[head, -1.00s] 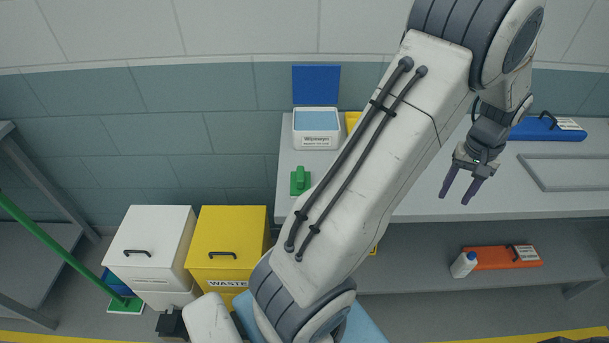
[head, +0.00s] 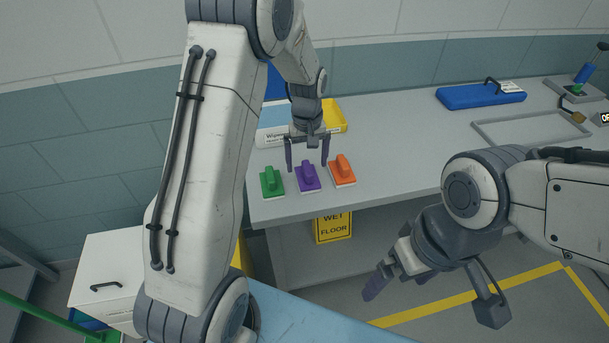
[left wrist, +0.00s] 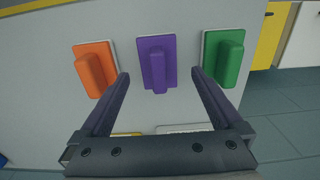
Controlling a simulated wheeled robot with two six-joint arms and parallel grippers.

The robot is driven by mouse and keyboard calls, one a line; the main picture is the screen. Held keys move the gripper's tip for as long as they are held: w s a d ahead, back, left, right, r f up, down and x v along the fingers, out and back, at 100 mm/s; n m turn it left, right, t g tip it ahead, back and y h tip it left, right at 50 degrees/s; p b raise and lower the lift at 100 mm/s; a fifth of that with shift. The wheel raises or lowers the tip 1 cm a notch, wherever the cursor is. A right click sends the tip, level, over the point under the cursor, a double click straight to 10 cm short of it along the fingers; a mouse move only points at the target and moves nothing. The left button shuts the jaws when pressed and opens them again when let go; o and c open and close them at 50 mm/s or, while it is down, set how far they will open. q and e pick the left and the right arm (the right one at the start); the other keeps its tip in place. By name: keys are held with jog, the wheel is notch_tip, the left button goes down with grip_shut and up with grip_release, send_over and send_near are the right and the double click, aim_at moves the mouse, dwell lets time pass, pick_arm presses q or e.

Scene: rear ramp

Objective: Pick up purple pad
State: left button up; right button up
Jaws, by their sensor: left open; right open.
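The purple pad (head: 307,179) lies on the grey bench between a green pad (head: 271,183) and an orange pad (head: 343,171). It has a raised handle on a flat base. My left gripper (head: 307,170) is open and empty, its fingers pointing down over the purple pad. In the left wrist view the purple pad (left wrist: 157,62) sits beyond and between the open fingertips, apart from them. The orange pad (left wrist: 95,68) and green pad (left wrist: 224,58) are on either side there. My right gripper (head: 372,283) is low in front of the bench, away from the pads, with nothing seen in it.
A white wipes box (head: 278,134) and a yellow bin (head: 334,116) stand behind the pads. A blue case (head: 481,95) and a grey tray frame (head: 485,137) lie further right on the bench (head: 400,150). A yellow sign (head: 333,228) is below the bench edge.

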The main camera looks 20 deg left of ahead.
aim_at(307, 167)
pick_arm(q)
notch_tip(307, 167, down, 4)
jog(key=shift+w+f+p, duration=0.15)
jog(key=shift+p, duration=0.7)
jog(key=shift+f, duration=0.55)
jog(key=c, duration=1.3)
